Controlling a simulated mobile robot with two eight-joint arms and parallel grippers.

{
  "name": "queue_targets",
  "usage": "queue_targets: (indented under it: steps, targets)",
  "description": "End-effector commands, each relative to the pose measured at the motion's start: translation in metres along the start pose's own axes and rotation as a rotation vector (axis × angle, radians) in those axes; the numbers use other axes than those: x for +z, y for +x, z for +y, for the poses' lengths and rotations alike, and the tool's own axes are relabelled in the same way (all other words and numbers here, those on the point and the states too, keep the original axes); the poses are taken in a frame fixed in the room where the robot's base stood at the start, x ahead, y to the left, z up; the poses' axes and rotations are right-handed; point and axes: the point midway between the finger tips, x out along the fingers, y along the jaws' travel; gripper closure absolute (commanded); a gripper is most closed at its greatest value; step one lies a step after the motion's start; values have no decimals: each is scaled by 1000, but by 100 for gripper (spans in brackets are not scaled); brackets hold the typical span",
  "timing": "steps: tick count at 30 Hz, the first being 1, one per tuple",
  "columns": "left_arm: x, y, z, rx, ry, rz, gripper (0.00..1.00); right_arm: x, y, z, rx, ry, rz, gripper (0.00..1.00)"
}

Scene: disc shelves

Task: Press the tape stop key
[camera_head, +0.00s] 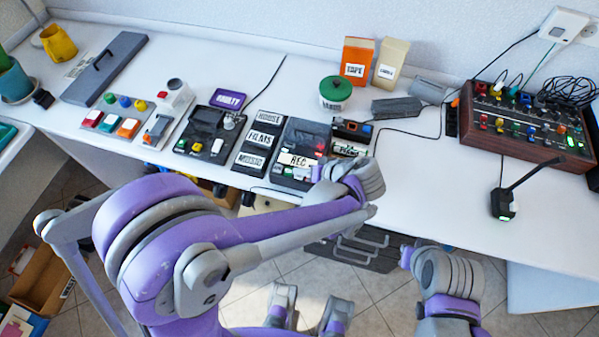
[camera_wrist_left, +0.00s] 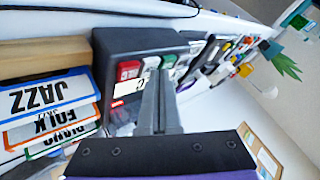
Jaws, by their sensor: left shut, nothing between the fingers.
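The tape deck (camera_head: 305,140) is a dark box with a white REC label and small coloured keys, at the middle of the white desk's front edge. In the left wrist view the dark deck (camera_wrist_left: 110,45) shows a red key (camera_wrist_left: 128,70), a white key (camera_wrist_left: 152,63) and a green key (camera_wrist_left: 169,61). My left gripper (camera_head: 322,170) is at the deck's front right. Its shut, empty fingers (camera_wrist_left: 160,88) point at the key row, close under the white and green keys. They hide part of the deck face, and contact cannot be told. My right arm hangs lower right, its fingers unclear.
A wooden mixer (camera_head: 525,125) and a small stand microphone (camera_head: 504,203) are at right. The desk between is mostly clear.

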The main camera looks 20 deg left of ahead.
Motion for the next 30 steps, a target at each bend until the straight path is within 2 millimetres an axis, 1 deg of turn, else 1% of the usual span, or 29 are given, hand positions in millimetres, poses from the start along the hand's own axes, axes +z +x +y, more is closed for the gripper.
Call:
queue_targets:
  steps: [17, 30]
  targets:
    - [2, 2, 2, 0, 0, 0, 100, 1, 2, 0, 0, 0, -1, 100]
    - [-7, -10, -7, 0, 0, 0, 100, -6, -9, 0, 0, 0, 4, 100]
